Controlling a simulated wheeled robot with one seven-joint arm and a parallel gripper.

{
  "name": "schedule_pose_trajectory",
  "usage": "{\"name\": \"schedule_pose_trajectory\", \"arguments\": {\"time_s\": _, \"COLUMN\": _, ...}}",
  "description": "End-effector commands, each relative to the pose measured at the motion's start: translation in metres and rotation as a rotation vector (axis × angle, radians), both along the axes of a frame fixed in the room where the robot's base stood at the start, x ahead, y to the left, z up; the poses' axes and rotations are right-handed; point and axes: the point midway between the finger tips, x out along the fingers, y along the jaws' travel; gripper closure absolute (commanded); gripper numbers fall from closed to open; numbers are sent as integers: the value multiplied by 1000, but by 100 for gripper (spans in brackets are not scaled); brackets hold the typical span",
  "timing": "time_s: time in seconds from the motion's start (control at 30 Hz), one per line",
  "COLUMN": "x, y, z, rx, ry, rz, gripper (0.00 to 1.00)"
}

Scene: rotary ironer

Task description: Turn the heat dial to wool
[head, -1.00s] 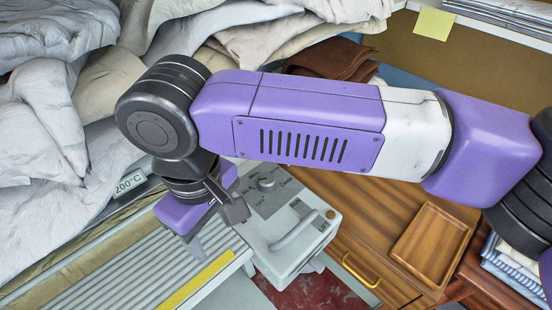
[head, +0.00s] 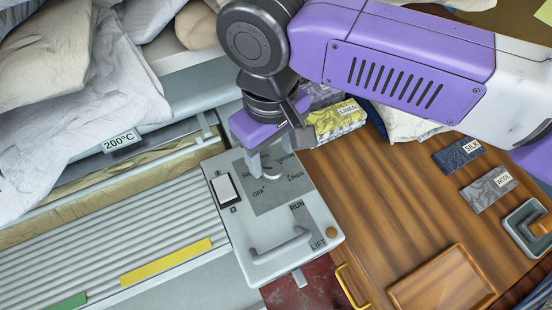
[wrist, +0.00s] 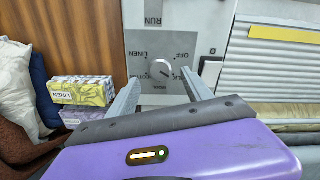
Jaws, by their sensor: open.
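The heat dial (head: 271,173) is a small light round knob on the grey control panel of the ironer. OFF and LINEN are readable beside it; the other labels are partly hidden or too small. The dial (wrist: 161,69) shows whole in the wrist view, but I cannot tell its setting. My gripper (head: 278,156) is over the panel, pointing down, with the dial partly behind its fingers in the head view. In the wrist view my gripper (wrist: 162,84) is open and empty, its fingers spread either side of the dial's line. Contact cannot be told.
A RUN/LIFT lever (head: 281,245) stands at the panel's front, and a white switch (head: 225,187) at its left. The slatted ironer bed (head: 120,225) lies left. A patterned LINEN stack (head: 338,117) is close behind the gripper.

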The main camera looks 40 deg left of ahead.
Motion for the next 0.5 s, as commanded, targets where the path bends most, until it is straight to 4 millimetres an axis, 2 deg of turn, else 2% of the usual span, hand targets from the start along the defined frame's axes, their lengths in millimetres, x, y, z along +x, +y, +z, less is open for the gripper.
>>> {"name": "schedule_pose_trajectory", "arguments": {"time_s": 0.2, "x": 0, "y": 0, "z": -34, "rx": -1, "ry": 0, "rz": -1, "gripper": 41}}
{"name": "schedule_pose_trajectory", "arguments": {"time_s": 0.33, "x": 0, "y": 0, "z": -46, "rx": 0, "ry": 0, "rz": 0, "gripper": 41}}
{"name": "schedule_pose_trajectory", "arguments": {"time_s": 0.5, "x": 0, "y": 0, "z": -53, "rx": 1, "ry": -1, "rz": 0, "gripper": 41}}
